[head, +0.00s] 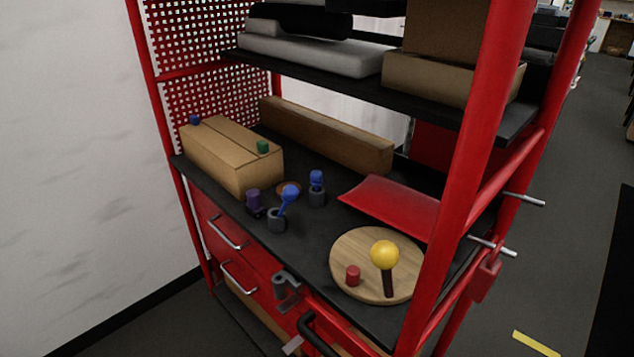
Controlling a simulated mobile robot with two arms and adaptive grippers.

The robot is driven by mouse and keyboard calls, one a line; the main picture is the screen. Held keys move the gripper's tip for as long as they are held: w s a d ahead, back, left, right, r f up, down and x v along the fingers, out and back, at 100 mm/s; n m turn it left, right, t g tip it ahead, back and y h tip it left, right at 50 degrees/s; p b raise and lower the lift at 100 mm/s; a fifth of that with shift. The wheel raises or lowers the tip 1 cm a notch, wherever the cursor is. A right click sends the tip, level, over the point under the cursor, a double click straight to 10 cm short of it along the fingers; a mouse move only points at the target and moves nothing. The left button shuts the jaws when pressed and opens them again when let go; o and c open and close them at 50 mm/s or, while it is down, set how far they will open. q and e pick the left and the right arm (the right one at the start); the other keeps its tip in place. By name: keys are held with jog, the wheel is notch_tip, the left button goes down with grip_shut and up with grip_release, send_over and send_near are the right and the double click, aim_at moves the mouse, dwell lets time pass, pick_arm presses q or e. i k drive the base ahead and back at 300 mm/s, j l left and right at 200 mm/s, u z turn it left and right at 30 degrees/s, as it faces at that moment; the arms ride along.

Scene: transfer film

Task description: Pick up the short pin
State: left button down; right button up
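A short red pin (353,275) stands upright on a round wooden board (346,246) at the right front of the black shelf. Beside it on the board stands a taller dark pin with a yellow ball top (385,256). I take the red one as the short pin, since it is clearly the lower of the two. Neither of my grippers shows in the head view, and nothing touches the pins.
Left of the board stand a tilted blue piece (289,194) in a grey cup, another blue piece (317,180) and a purple piece (254,200). A red tray (390,205) lies behind the board. A red post (468,180) rises close on its right. Cardboard box (230,155) at left.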

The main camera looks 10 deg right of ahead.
aim_at(316, 176)
jog(key=z, duration=0.5)
jog(key=i+j+z, duration=0.1)
jog(key=j+z, duration=0.3)
jog(key=i+j+z, duration=0.1)
jog(key=j+z, duration=0.15)
jog(key=z, duration=0.15)
jog(key=j+z, duration=0.75)
